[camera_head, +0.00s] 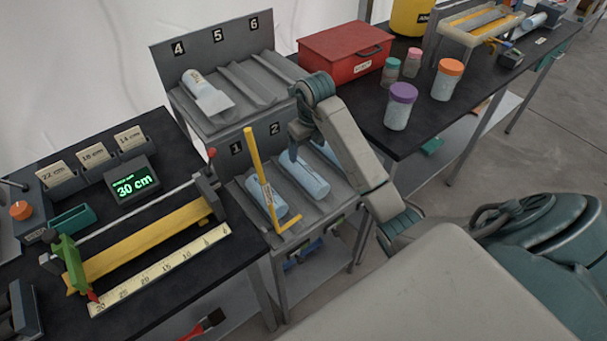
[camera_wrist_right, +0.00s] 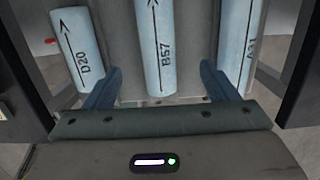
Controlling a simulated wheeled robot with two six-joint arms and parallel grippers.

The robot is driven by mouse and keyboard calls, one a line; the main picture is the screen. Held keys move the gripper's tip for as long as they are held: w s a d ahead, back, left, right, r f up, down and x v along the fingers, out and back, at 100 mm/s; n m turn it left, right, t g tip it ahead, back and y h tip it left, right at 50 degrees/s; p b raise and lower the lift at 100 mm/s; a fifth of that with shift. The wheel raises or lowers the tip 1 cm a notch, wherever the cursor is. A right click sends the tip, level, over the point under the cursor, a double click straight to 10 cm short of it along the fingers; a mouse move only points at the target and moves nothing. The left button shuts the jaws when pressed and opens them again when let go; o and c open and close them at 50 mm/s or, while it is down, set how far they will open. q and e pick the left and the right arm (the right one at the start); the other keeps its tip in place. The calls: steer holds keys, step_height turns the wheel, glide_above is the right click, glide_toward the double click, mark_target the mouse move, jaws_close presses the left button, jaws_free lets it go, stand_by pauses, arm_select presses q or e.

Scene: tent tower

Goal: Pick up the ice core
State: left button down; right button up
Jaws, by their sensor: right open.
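Three pale blue ice cores lie in the lower trough shelf of the grey rack. Another core (camera_head: 196,82) lies in upper trough 4, partly under a pale tag or sheet. My right gripper (camera_head: 293,152) is over the lower shelf, open, with its fingers (camera_wrist_right: 160,88) on either side of B57, not closed on it. My left gripper is out of view.
On the left bench are a yellow cutting trough (camera_head: 140,248), a ruler (camera_head: 160,270) and a display (camera_head: 132,184) reading 30 cm. A red box (camera_head: 345,52) and lidded jars (camera_head: 400,108) stand on the right table.

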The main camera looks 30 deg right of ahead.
mark_target(304, 168)
step_height(304, 168, down, 3)
steer(key=shift+w+f+b, duration=0.1)
steer(key=shift+w+b, duration=0.05)
steer(key=shift+b, duration=0.5)
steer(key=shift+w+a+f+p, duration=0.1)
steer(key=shift+f+p, duration=0.3)
steer(key=shift+p, duration=0.05)
steer(key=shift+f, duration=0.4)
steer(key=shift+f+p, duration=0.5)
steer(key=f, duration=0.1)
steer(key=f+p, duration=0.1)
steer(key=f, duration=0.1)
steer(key=shift+w+a+f+p, duration=0.15)
steer(key=shift+w+f+p, duration=0.15)
steer(key=shift+f, duration=0.5)
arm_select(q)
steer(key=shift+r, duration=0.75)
arm_select(e)
steer(key=shift+c, duration=0.5)
